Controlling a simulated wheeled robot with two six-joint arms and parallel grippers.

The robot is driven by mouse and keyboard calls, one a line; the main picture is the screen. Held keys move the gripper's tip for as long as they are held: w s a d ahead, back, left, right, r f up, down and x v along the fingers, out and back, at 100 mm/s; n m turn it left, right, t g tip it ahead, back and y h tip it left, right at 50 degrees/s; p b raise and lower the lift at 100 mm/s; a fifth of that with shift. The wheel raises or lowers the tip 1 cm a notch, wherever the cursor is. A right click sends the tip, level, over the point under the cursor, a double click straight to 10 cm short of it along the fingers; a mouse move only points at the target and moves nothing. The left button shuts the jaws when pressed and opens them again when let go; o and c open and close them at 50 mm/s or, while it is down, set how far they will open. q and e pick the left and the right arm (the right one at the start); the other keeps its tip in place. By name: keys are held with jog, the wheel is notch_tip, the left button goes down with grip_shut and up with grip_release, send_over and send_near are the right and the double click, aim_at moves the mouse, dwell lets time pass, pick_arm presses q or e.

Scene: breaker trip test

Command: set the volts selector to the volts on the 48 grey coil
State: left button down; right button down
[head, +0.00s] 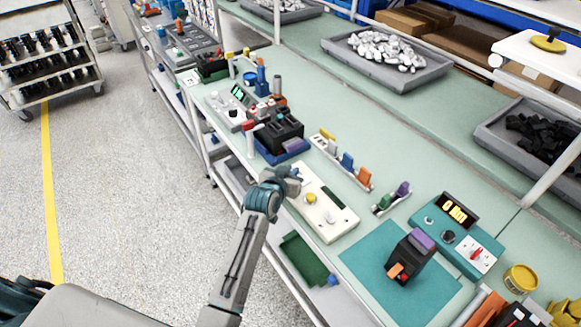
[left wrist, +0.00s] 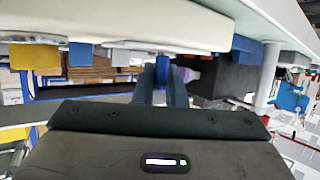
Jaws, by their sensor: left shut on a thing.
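A long cream panel (head: 335,222) lies on the bench, with a yellow knob (head: 311,198) on its top. My left gripper (head: 291,181) is at the panel's far left end, its fingers shut. What they hold, seemingly the volts selector, is hidden by the gripper in the head view. The left wrist view shows my blue fingers (left wrist: 161,85) close together under the cream panel (left wrist: 110,22), which fills the top. I cannot make out a 48 grey coil or any printed volts. My right gripper is not in view.
A black breaker (head: 408,262) stands on a teal mat (head: 365,262). Behind it is a teal tester (head: 481,256) with a lit display. Small racks (head: 342,163) of coloured parts and a black device (head: 282,132) stand near the panel. Grey bins line the back.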

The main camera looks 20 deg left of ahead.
pick_arm(q)
jog(key=shift+a+f+m+h+b, duration=0.1)
jog(key=shift+m+h+b, duration=0.2)
jog(key=shift+m+h, duration=0.55)
jog(key=m+h+b, duration=0.1)
jog(key=b, duration=0.1)
jog(key=m+g+h+b, duration=0.1)
jog(key=m+h+b, duration=0.1)
jog(key=shift+f+g+h, duration=0.2)
jog(key=shift+g+h, duration=0.05)
jog(key=shift+g, duration=0.05)
jog(key=shift+r+m+g+h+b, duration=0.2)
jog(key=shift+m+g+h+b, duration=0.4)
jog(key=shift+m+h+b, duration=0.6)
jog(key=shift+n, duration=0.25)
jog(key=c, duration=1.6)
grip_release()
jog(key=shift+y, duration=0.3)
jog(key=shift+o, duration=0.6)
jog(key=shift+w+d, duration=0.2)
jog(key=b+v, duration=0.3)
jog(key=v, duration=0.7)
jog(key=shift+s+a, duration=0.25)
jog(key=shift+a, duration=0.05)
jog(key=shift+r, duration=0.1)
